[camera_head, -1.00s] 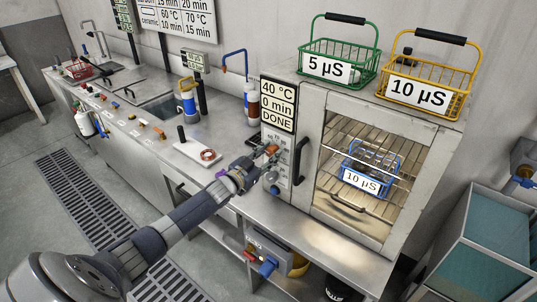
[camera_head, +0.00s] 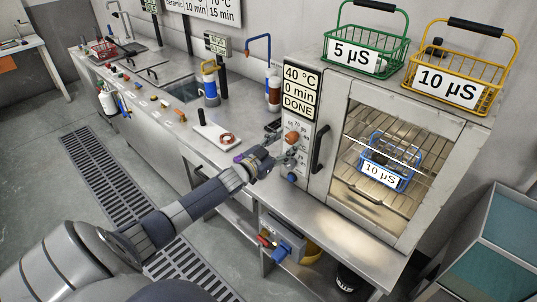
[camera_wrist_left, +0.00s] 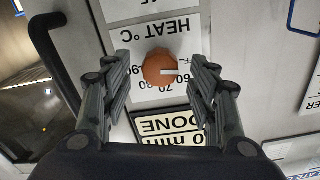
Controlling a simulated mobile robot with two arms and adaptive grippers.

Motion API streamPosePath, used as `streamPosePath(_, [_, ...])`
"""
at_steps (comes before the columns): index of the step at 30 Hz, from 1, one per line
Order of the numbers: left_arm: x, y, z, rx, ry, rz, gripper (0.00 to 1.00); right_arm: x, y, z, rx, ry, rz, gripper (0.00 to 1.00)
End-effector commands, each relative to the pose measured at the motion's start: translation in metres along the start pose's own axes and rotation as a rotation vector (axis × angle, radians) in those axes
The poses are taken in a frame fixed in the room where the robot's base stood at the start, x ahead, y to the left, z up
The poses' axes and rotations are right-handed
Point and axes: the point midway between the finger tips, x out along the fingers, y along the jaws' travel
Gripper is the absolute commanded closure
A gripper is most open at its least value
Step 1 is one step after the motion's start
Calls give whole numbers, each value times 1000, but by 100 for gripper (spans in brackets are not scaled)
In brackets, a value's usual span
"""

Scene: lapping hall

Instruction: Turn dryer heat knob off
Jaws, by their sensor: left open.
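The dryer (camera_head: 333,105) stands on the bench with its display (camera_head: 300,90) reading 40 °C, 0 min, DONE. The orange heat knob (camera_head: 292,138) is on the panel below the display. In the left wrist view the knob (camera_wrist_left: 158,64) lies between my fingers, and its white mark points to the right. The scale around it is partly hidden by the fingers. My left gripper (camera_head: 284,157) is open, just below and in front of the knob in the head view. I see no clear contact with it. My right gripper is not in view.
The dark door handle (camera_head: 320,149) is close to the right of the panel, and a blue knob (camera_head: 292,177) is below. A blue basket (camera_head: 384,178) is inside the dryer. Green (camera_head: 397,45) and yellow (camera_head: 491,96) baskets stand on top. A white board (camera_head: 215,134) lies left.

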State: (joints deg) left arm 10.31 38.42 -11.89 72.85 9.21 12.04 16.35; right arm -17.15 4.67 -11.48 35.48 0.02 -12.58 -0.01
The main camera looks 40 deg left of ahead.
Motion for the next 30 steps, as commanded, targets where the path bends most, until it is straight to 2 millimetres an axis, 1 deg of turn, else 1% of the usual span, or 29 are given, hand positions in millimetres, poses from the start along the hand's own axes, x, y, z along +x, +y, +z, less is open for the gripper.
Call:
streamPosePath(1, [-9,1,1,0,-2,2,46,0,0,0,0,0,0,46])
streamPosePath(9, [-52,0,2,-1,-3,1,46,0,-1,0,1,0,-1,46])
streamPosePath(16, [-83,0,2,-1,-3,1,46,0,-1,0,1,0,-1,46])
streamPosePath(22, [-96,0,1,-1,-2,0,46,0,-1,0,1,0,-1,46])
streamPosePath(30, [-99,0,0,-1,-1,0,46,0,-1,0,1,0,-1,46])
